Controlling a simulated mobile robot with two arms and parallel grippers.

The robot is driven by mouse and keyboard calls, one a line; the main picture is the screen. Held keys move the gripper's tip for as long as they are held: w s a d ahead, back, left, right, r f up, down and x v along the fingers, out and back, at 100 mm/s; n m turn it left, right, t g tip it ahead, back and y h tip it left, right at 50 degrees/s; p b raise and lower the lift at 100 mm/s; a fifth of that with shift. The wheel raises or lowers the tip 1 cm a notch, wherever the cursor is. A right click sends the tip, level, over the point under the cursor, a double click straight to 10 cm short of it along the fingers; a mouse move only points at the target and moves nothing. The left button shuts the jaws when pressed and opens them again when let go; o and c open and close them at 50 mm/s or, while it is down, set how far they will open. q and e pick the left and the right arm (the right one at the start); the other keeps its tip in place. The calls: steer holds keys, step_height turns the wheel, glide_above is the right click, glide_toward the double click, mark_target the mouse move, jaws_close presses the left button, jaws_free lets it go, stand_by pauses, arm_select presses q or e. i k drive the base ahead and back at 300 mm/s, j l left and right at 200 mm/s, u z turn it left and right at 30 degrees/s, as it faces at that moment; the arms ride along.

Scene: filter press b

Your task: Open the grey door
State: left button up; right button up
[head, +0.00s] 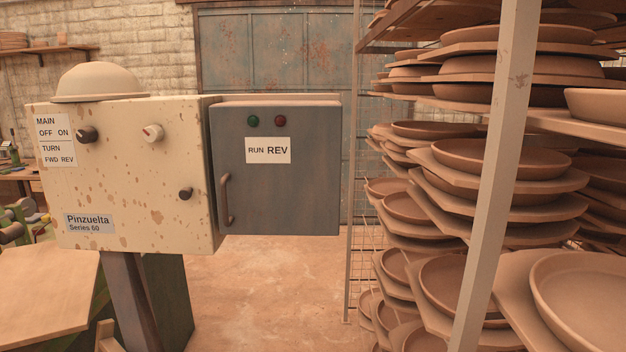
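The grey door (276,192) is the flat front of a grey box (275,99) mounted at the right side of a cream, rust-spotted control box (140,185). It looks closed, with no visible gap along its edges. An upright bar handle (226,200) is on its left side. A green light, a red light and a "RUN REV" label (268,150) are on its upper part. Neither of my grippers is in view, and nothing touches the door or handle.
A tall rack (495,160) full of clay dishes on boards stands close on the right. A rounded clay form (98,82) rests on the cream box. Knobs (87,134) stick out of its front. The floor (270,290) below the grey door is clear. A large blue-grey metal door (285,50) is behind.

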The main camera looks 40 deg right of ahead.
mark_target(278, 168)
steer(key=z, duration=1.05)
